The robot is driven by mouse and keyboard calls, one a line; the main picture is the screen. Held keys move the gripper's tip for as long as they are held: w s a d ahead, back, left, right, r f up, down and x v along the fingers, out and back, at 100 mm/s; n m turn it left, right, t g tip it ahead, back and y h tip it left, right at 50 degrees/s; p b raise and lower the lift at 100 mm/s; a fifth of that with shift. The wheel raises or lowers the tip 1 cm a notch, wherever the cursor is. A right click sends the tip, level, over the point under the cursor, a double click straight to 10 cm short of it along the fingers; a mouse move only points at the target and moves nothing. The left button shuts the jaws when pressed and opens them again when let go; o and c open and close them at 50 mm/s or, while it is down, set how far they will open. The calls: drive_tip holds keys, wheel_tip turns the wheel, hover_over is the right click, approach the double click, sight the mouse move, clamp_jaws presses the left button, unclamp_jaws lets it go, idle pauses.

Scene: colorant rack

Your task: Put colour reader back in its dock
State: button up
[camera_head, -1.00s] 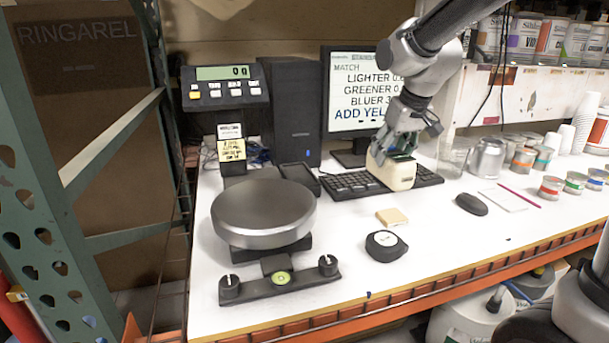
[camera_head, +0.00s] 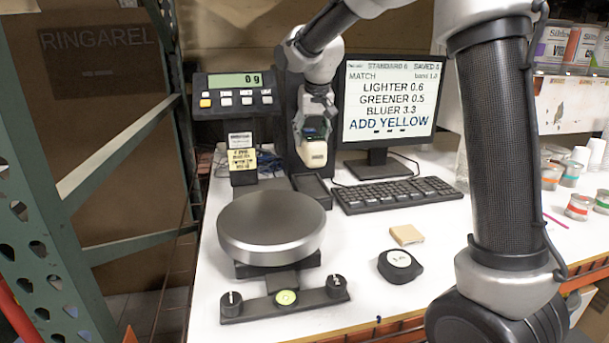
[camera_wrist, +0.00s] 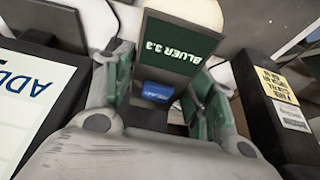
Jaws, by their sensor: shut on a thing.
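The colour reader (camera_head: 313,153) is a cream block with a dark screen end. My gripper (camera_head: 313,128) is shut on it and holds it upright above the table, in front of the black computer tower. In the wrist view, the reader's screen (camera_wrist: 178,45) reads "BLUER 3.3", with a blue button below it, between my fingers (camera_wrist: 158,92). A shallow black tray (camera_head: 324,198), which looks like the dock, lies on the table just below the reader, left of the keyboard. It looks empty; the reader is apart from it.
The monitor (camera_head: 388,100) and keyboard (camera_head: 398,194) are right of the reader. The scale's round steel pan (camera_head: 270,222) is at front left, its display (camera_head: 235,90) behind. Paint cans (camera_head: 578,206) stand far right.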

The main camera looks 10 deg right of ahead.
drive_tip(key=shift+f, duration=3.95)
drive_tip(key=shift+f, duration=0.1)
drive_tip(key=o, duration=1.7)
drive_tip(key=shift+f, duration=0.1)
